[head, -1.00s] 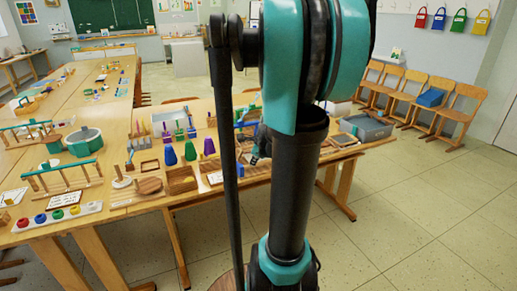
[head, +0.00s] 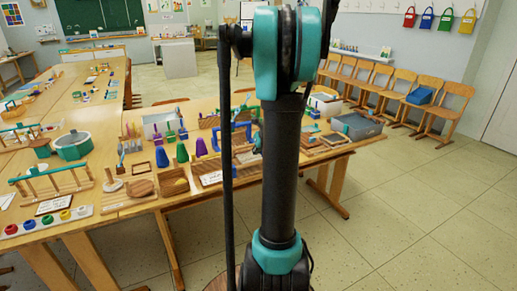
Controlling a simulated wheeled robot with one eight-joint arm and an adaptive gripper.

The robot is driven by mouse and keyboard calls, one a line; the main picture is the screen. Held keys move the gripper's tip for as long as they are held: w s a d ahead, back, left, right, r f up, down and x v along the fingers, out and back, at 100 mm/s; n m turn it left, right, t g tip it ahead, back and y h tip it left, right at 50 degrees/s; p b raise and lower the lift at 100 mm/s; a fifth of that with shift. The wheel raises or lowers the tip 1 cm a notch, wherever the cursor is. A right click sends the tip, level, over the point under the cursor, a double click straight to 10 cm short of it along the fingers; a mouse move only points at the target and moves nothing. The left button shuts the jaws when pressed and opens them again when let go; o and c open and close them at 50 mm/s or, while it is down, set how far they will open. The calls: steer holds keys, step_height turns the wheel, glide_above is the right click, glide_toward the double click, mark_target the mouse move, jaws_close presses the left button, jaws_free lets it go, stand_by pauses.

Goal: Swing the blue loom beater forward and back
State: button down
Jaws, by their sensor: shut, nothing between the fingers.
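The blue loom beater (head: 236,132) shows as a blue upright frame on the long wooden table, just left of my arm. Part of the loom around it is hidden behind my arm. My gripper (head: 257,144) shows only as a small dark and teal piece at the left edge of my arm, close to the right side of the beater. It is shut and holds nothing. I cannot tell whether it touches the beater.
Coloured cones (head: 182,153), a white label card (head: 211,178) and wooden trays stand left and in front of the loom. A grey box (head: 357,126) sits at the table's right end. Chairs line the right wall; the floor at right is clear.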

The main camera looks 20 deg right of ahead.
mark_target(251, 159)
steer(key=w, duration=0.1)
steer(key=w+f, duration=0.1)
steer(key=w, duration=0.1)
steer(key=w+f, duration=0.1)
steer(key=w, duration=0.1)
steer(key=shift+w+a+f, duration=0.15)
steer(key=shift+w+r, duration=0.25)
steer(key=shift+w, duration=0.25)
